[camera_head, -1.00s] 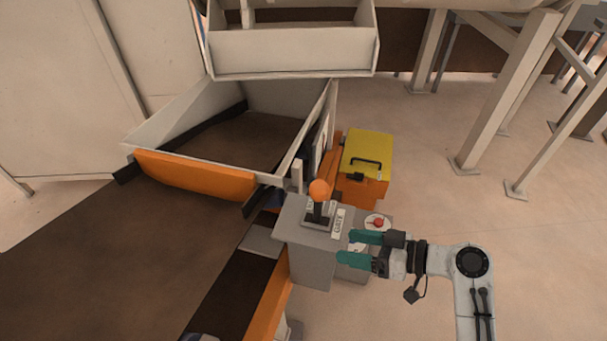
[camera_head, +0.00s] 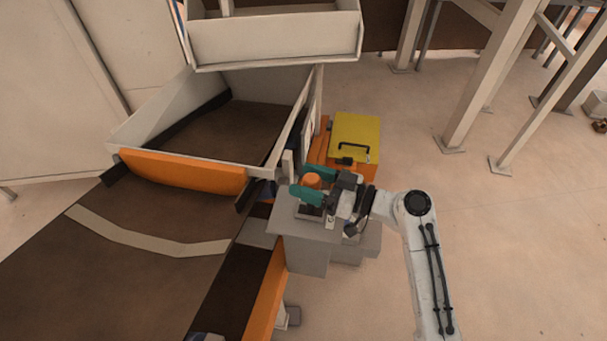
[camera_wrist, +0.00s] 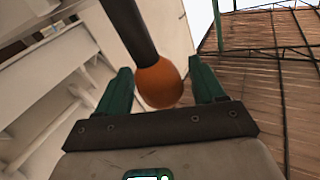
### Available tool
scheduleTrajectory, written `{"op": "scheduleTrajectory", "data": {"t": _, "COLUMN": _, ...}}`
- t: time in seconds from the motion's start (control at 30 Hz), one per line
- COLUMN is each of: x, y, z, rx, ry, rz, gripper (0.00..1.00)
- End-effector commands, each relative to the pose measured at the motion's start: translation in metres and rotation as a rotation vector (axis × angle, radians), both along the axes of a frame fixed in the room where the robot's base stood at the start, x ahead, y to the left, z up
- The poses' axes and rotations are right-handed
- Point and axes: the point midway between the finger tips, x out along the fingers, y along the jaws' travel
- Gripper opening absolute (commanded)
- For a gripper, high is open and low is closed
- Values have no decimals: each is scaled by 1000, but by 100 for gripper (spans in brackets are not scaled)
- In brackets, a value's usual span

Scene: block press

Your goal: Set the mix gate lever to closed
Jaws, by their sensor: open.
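The mix gate lever has an orange ball knob (camera_head: 312,180) and stands on a grey control box (camera_head: 305,252). In the wrist view the knob (camera_wrist: 160,84) hangs on its dark shaft (camera_wrist: 128,28) between my two teal fingers. My gripper (camera_head: 303,183) is open around the knob, one finger on each side, with gaps showing in the wrist view (camera_wrist: 162,82). In the head view my fingers and wrist cover part of the knob, the lever's shaft and the box's label.
A yellow-lidded orange toolbox (camera_head: 355,138) stands behind my gripper. A hopper with an orange front lip (camera_head: 183,172) is to the left, above a brown belt (camera_head: 130,270). Open floor (camera_head: 500,250) lies to the right.

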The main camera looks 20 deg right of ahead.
Motion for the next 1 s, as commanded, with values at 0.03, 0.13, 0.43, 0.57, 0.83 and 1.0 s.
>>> {"op": "scheduleTrajectory", "data": {"t": 0.03, "x": 3, "y": 4, "z": 1, "rx": 0, "ry": 0, "rz": 2, "gripper": 68}}
{"op": "scheduleTrajectory", "data": {"t": 0.13, "x": 8, "y": 8, "z": 0, "rx": -1, "ry": 1, "rz": 0, "gripper": 68}}
{"op": "scheduleTrajectory", "data": {"t": 0.43, "x": 10, "y": 9, "z": -1, "rx": -2, "ry": 1, "rz": 0, "gripper": 68}}
{"op": "scheduleTrajectory", "data": {"t": 0.57, "x": 10, "y": 9, "z": -1, "rx": -1, "ry": 1, "rz": 0, "gripper": 59}}
{"op": "scheduleTrajectory", "data": {"t": 0.83, "x": 10, "y": 9, "z": -1, "rx": -1, "ry": 1, "rz": 0, "gripper": 33}}
{"op": "scheduleTrajectory", "data": {"t": 1.0, "x": 10, "y": 9, "z": -1, "rx": -1, "ry": 1, "rz": 0, "gripper": 17}}
